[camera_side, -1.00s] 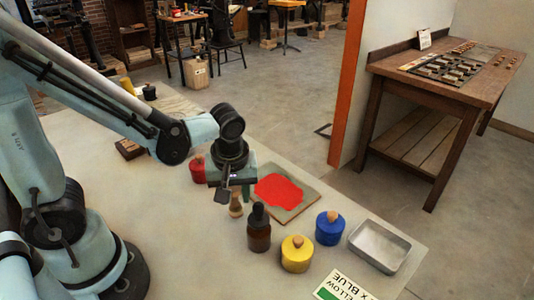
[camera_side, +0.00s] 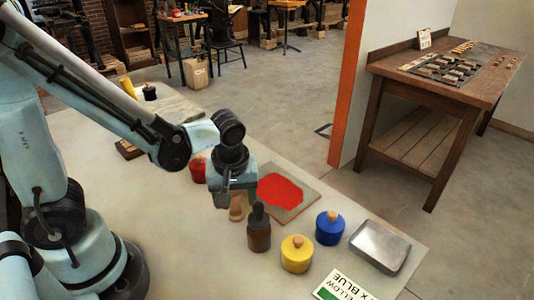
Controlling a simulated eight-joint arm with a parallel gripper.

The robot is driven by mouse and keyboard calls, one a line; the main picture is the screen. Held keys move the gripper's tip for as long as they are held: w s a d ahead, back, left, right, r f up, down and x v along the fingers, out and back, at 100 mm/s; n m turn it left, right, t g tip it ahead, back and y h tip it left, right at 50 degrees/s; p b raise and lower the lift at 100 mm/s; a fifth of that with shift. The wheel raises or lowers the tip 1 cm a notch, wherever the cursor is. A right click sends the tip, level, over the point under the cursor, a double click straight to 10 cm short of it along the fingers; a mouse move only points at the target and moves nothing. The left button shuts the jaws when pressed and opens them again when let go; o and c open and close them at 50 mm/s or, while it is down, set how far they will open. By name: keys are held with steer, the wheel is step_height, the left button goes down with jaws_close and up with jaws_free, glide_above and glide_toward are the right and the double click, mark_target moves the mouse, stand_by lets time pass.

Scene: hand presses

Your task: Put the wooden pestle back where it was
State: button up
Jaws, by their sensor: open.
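The wooden pestle (camera_side: 238,210) stands upright on the pale table, left of the brown dropper bottle. Its upper part is hidden behind my gripper. My gripper (camera_side: 224,201) is open and points down at the pestle. Its fingers are low and overlap the pestle in this view. I cannot tell whether they touch it or only stand beside it.
A slab with red ink (camera_side: 280,192) lies just right of my gripper. The brown bottle (camera_side: 259,230), yellow pot (camera_side: 296,255), blue pot (camera_side: 329,230) and metal tray (camera_side: 379,246) stand to the right. A red pot (camera_side: 197,169) is behind. The table's front left is clear.

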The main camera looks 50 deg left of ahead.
steer(key=shift+r, duration=0.1)
steer(key=r+m, duration=0.1)
steer(key=r, duration=0.2)
steer(key=r+m+t, duration=0.1)
steer(key=r, duration=0.3)
steer(key=s+r, duration=0.1)
steer(key=r, duration=0.3)
steer(key=shift+s+d+r+m+h, duration=0.1)
steer(key=shift+d+m+h, duration=0.3)
steer(key=m, duration=0.1)
steer(key=m+t, duration=0.1)
steer(key=a+m+t, duration=0.1)
steer(key=shift+w+f+h, duration=0.2)
steer(key=shift+f+h, duration=0.1)
steer(key=m+t, duration=0.1)
steer(key=a+m+t, duration=0.1)
steer(key=m, duration=0.1)
steer(key=shift+w+f, duration=0.15)
steer(key=shift+w, duration=0.05)
steer(key=shift+w+a+m+t, duration=0.15)
steer(key=shift+m+t, duration=0.1)
steer(key=shift+m, duration=0.3)
steer(key=shift+a+m+t, duration=0.15)
steer(key=shift+m+t, duration=0.1)
steer(key=shift+m, duration=0.3)
